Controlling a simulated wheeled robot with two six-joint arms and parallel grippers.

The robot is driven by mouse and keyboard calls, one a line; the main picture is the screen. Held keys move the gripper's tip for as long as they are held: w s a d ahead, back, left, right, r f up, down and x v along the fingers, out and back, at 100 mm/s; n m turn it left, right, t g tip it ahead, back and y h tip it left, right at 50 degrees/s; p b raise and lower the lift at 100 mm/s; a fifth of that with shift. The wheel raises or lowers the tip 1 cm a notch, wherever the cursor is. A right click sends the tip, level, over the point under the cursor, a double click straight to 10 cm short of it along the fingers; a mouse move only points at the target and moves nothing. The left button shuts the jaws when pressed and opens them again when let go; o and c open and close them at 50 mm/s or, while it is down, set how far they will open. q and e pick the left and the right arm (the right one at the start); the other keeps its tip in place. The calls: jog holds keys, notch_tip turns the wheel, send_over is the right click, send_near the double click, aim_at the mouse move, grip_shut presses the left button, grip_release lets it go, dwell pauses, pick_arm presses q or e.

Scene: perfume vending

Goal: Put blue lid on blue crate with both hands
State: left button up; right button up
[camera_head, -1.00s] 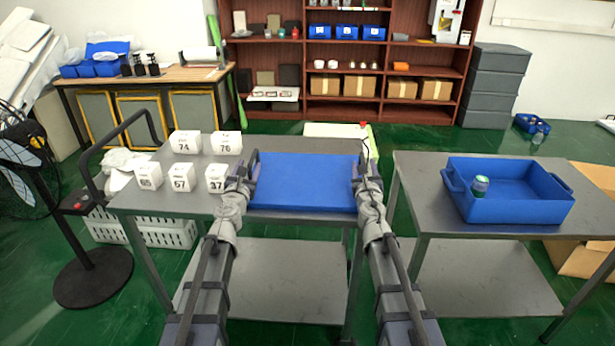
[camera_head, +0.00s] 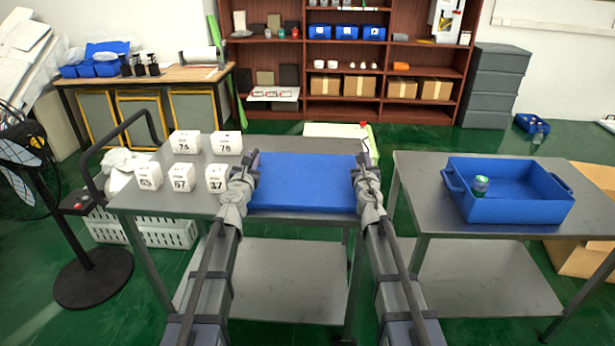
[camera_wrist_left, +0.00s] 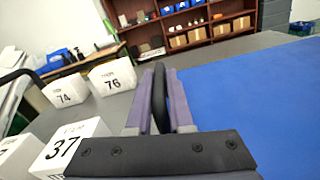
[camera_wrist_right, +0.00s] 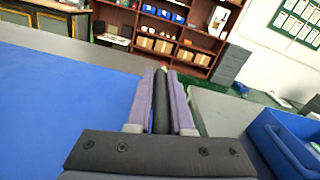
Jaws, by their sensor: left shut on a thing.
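The blue lid (camera_head: 302,184), a flat panel, is at the right part of the middle table, between my two grippers. My left gripper (camera_head: 246,170) is at its left edge and shut on it, with a dark strip between the fingers in the left wrist view (camera_wrist_left: 163,95). My right gripper (camera_head: 366,168) is at its right edge; its fingers also close around a dark strip in the right wrist view (camera_wrist_right: 160,100). Whether the lid touches the table is unclear. The blue crate (camera_head: 515,211) stands open on the right table with a green-topped jar (camera_head: 480,185) inside.
White numbered boxes (camera_head: 185,143) stand on the left part of the middle table (camera_head: 140,198). A gap separates it from the right table (camera_head: 420,183). A black stand (camera_head: 92,275) is at the left. Shelves (camera_head: 340,70) stand behind.

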pick_arm(q)
grip_shut()
pick_arm(e)
grip_shut()
pick_arm(q)
jog(key=shift+a, duration=0.15)
pick_arm(e)
jog(key=shift+d, duration=0.1)
dwell(0.4)
pick_arm(q)
jog(key=shift+r, duration=0.1)
pick_arm(e)
jog(key=shift+r, duration=0.1)
